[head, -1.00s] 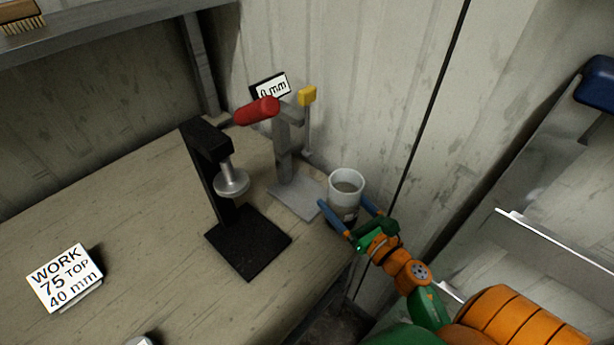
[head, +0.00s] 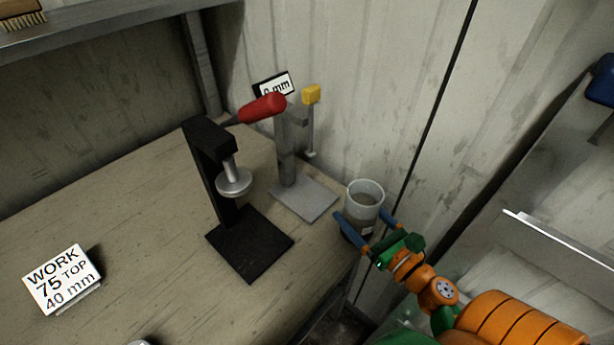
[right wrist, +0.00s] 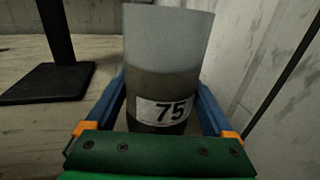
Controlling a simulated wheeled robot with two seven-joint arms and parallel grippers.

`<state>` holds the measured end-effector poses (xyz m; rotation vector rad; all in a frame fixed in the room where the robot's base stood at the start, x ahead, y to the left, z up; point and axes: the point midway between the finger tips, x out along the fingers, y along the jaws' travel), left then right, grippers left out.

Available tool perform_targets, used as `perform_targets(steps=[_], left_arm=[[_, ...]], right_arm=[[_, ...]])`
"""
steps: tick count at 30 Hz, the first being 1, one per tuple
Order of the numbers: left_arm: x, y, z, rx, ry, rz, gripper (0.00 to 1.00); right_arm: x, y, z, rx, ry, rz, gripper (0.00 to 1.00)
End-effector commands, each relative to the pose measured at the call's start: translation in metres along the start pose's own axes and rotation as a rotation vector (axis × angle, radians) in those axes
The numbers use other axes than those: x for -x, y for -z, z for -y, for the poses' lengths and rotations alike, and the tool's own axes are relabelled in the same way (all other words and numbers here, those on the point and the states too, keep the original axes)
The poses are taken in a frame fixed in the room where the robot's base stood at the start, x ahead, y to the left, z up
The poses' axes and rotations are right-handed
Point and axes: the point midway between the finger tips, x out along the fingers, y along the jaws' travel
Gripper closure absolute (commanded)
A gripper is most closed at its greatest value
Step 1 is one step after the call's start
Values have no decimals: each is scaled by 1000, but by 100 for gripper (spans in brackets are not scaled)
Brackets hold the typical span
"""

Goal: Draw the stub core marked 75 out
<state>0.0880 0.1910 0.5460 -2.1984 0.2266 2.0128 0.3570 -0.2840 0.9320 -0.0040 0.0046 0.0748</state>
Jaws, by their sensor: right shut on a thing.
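The stub core marked 75 (right wrist: 165,112) is a clear liner with a dark fill in its lower part and a white label reading 75. In the head view the liner (head: 365,196) is at the right edge of the bench, upright or nearly so. My right gripper (head: 365,232) has its blue fingers on both sides of it. In the right wrist view the gripper (right wrist: 160,118) is shut on it low down, around the label. Whether its base touches the bench is hidden. My left gripper is not in view.
A black press stand (head: 250,245) with a silver disc and red handle (head: 262,108) stands left of the liner. Behind it is a grey gauge stand (head: 305,200) with a yellow knob (head: 311,94). A white sign (head: 62,279) reads WORK 75 TOP 40 mm. The bench (head: 150,240) between is clear.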

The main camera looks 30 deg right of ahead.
Motion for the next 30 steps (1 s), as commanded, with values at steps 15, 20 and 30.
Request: perform_targets(steps=[15,20,30], left_arm=[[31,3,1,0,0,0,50],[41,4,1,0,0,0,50],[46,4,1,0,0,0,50]], right_arm=[[0,-36,2,6,3,2,62],[0,-47,2,6,3,3,62],[0,-52,2,5,4,2,62]])
